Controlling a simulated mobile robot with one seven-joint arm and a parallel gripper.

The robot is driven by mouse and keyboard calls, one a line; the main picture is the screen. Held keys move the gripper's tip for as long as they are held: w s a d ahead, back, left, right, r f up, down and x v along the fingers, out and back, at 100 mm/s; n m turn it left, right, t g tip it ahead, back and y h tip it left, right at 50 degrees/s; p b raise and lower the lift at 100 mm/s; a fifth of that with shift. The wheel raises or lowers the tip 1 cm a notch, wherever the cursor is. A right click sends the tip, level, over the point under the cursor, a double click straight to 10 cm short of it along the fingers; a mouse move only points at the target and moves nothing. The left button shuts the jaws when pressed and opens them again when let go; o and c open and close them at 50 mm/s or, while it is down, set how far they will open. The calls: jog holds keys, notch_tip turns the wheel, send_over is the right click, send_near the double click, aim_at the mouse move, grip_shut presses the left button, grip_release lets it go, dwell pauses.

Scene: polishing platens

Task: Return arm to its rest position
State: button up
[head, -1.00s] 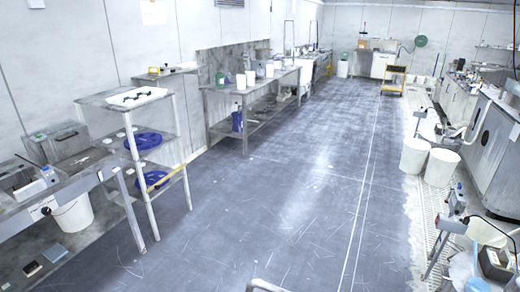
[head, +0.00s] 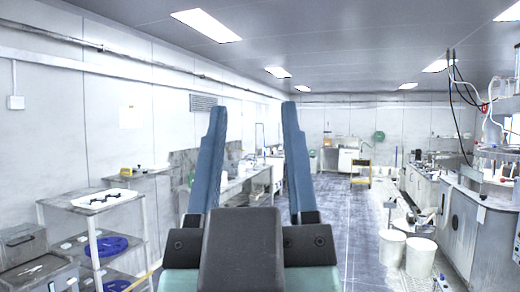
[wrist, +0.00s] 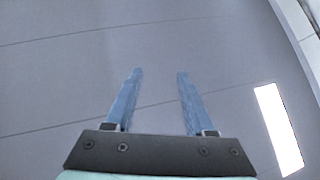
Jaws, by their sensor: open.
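My gripper (head: 252,108) stands upright in the middle of the head view, its two blue fingers pointing up and spread apart. Nothing is between them. In the wrist view the same fingers (wrist: 158,72) are apart and empty, with the grey ceiling (wrist: 60,75) behind them. The gripper touches nothing that I can see. It hides part of the room's middle in the head view.
A shelf rack (head: 92,206) with blue discs stands at left. White buckets (head: 420,257) stand on the floor at right, near grey machines (head: 470,232). A yellow cart (head: 361,172) is at the back. The aisle floor (head: 352,220) is clear.

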jog(key=shift+s+d+f+m+t+b, duration=0.15)
jog(key=shift+s+f+m+t+b, duration=0.45)
jog(key=shift+b, duration=0.95)
jog(key=shift+f, duration=0.25)
